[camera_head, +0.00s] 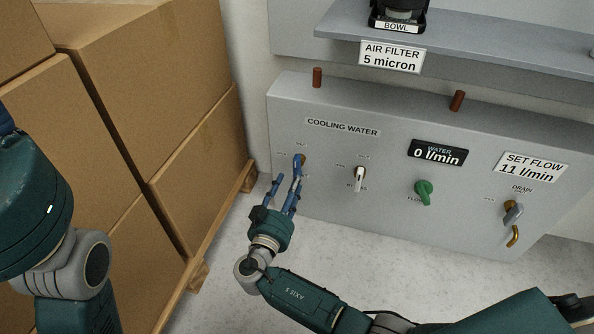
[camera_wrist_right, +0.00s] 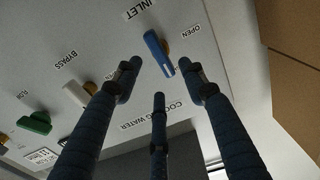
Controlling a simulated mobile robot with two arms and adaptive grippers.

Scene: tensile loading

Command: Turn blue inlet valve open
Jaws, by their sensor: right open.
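The blue inlet valve handle (camera_head: 298,165) is on the left of the grey cooling water panel, just beyond my right gripper's fingertips in the head view. In the right wrist view the blue handle (camera_wrist_right: 158,54) lies slantwise on a brass stem, with INLET and OPEN labels near it. My right gripper (camera_head: 286,188) is open and points up at the panel. In the wrist view its three fingers spread around the space below the handle, with nothing between them; I cannot tell whether a fingertip touches it. Of my left arm only links show, not its gripper.
A white bypass handle (camera_head: 359,179), a green flow knob (camera_head: 423,190) and a drain valve (camera_head: 513,212) sit right of the blue valve. The water display (camera_head: 438,153) reads 0 l/min; the set flow sign (camera_head: 531,167) reads 11. Stacked cardboard boxes (camera_head: 150,90) stand left.

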